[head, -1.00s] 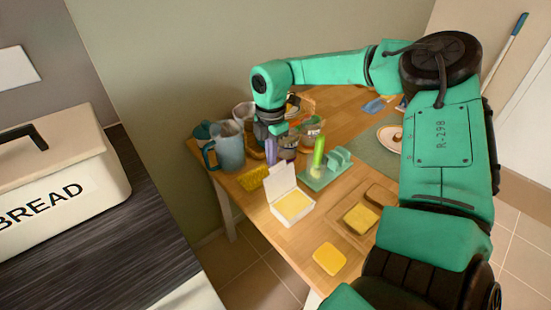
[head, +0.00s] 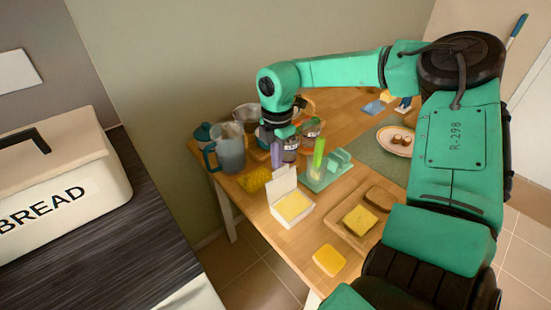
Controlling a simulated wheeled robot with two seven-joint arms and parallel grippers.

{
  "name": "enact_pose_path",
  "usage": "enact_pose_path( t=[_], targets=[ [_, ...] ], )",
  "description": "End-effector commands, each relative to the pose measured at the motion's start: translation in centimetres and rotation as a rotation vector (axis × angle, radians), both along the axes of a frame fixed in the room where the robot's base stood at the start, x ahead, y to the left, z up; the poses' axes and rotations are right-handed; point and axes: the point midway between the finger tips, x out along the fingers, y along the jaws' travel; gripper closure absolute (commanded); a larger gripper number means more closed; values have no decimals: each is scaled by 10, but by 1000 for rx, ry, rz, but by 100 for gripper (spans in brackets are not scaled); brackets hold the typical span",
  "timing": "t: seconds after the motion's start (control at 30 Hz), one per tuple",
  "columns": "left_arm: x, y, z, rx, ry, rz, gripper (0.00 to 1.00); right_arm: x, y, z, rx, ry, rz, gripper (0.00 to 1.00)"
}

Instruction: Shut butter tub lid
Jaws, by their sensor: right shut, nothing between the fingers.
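The butter tub (head: 292,208) is a white box with yellow butter inside, standing near the left edge of the wooden table. Its lid (head: 284,184) stands raised at the back of the tub. My right gripper (head: 278,146) points down behind the tub and lid, above the jars, and is shut and empty. Its fingers are small and partly lost among the things behind them. It is apart from the lid. My left gripper is not in view.
A grey-blue pitcher (head: 230,148), a yellow item (head: 254,180) and a green tray with a bright green upright piece (head: 319,153) surround the tub. A wooden board with bread (head: 360,218) and a yellow slice (head: 329,260) lie nearer. A bread box (head: 60,165) stands left.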

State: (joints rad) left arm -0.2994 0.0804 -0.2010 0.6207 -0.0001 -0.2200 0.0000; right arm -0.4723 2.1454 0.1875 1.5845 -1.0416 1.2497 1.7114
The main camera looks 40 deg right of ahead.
Motion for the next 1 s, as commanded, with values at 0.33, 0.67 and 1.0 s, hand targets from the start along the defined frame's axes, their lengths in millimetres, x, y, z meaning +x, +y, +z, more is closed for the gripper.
enact_pose_path(
  t=[0.33, 0.67, 1.0],
  targets=[
    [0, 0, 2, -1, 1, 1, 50, -5, 0, 3, 1, 0, 0, 100],
    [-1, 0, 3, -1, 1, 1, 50, -13, 0, 3, 0, 1, -1, 100],
    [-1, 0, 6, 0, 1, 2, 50, -25, 1, 5, 0, 0, 0, 100]
  ],
)
